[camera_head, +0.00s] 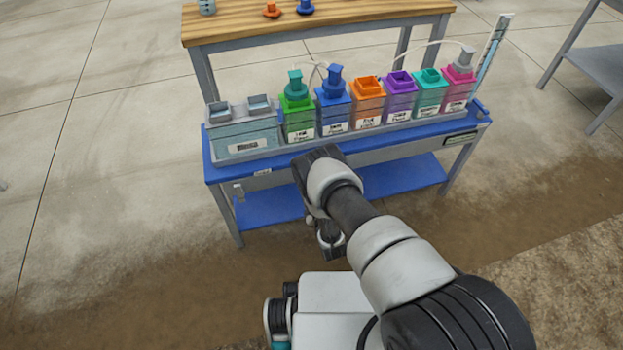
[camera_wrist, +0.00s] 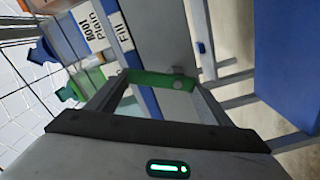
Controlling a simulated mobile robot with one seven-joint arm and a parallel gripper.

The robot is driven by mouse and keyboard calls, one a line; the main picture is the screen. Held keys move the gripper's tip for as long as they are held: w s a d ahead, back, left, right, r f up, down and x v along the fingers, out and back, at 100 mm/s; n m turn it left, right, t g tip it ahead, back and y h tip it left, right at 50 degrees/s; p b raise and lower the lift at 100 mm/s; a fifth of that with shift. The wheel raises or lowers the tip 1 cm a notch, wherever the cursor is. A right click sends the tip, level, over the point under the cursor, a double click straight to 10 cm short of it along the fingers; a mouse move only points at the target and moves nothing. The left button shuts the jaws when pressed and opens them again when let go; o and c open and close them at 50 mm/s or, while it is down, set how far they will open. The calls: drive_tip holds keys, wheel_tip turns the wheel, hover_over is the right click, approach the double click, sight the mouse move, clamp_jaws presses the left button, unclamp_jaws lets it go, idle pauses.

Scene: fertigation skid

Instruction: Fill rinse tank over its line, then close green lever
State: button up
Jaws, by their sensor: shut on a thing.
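My gripper shows in the wrist view (camera_wrist: 157,85), its fingers closed on a green lever (camera_wrist: 150,78) in front of the bench edge. In the head view my arm hides the lever and most of the gripper. A wide grey-teal tank (camera_head: 240,140) stands at the left end of the blue bench, with two open grey boxes on its lid. Its label is too small to read, so I cannot tell whether it is the rinse tank. Its fill line and liquid level cannot be made out.
Coloured tanks stand in a row on the blue bench (camera_head: 400,137): green (camera_head: 298,118), blue (camera_head: 333,113), orange (camera_head: 368,104), purple, teal and pink. A clear tube (camera_head: 489,52) rises at the right end. A wooden table (camera_head: 330,17) stands behind. Floor lies open at left.

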drive_tip(key=n, duration=0.3)
drive_tip(key=shift+s+a, duration=0.1)
drive_tip(key=shift+a, duration=0.3)
drive_tip(key=shift+a+n, duration=0.15)
drive_tip(key=shift+n, duration=0.85)
drive_tip(key=o, duration=1.5)
drive_tip(key=shift+s+f, duration=0.1)
drive_tip(key=shift+f, duration=0.05)
